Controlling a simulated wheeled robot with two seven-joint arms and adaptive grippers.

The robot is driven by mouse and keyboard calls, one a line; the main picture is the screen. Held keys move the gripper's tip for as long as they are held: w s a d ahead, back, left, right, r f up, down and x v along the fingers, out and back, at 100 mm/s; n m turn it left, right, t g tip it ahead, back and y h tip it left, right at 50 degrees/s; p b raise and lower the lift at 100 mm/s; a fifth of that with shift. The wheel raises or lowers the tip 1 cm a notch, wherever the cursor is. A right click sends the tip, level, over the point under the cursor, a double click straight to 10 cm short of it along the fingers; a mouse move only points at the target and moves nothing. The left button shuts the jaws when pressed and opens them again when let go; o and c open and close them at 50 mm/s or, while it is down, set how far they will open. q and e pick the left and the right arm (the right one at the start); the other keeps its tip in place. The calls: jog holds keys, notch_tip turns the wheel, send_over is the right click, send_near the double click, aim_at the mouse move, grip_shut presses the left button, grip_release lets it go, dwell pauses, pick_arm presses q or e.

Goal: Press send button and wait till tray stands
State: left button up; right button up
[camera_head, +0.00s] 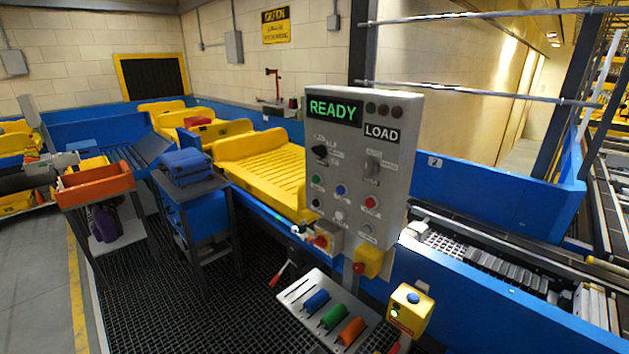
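A grey control panel (360,150) stands upright near the middle. Its display (335,109) reads READY in green, with a LOAD label (382,133) beside it. The panel carries several coloured buttons, including a blue one (341,190) and a red one (370,202); their small labels are too blurred to read. A yellow button box (409,309) with a blue button (413,297) and a lit green spot stands low in front; I cannot tell which button is the send button. A yellow ribbed tray (265,168) lies on the conveyor behind the panel. Neither gripper can be made out.
A blue case (186,166) lies on a stand at the left, beside an orange bin (95,186). Blue, green and orange levers (333,317) sit on a low grey plate. Blue conveyor walls (490,195) run to the right. Dark grating covers the floor.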

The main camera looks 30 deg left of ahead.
pick_arm(q)
grip_shut()
dwell(1.2)
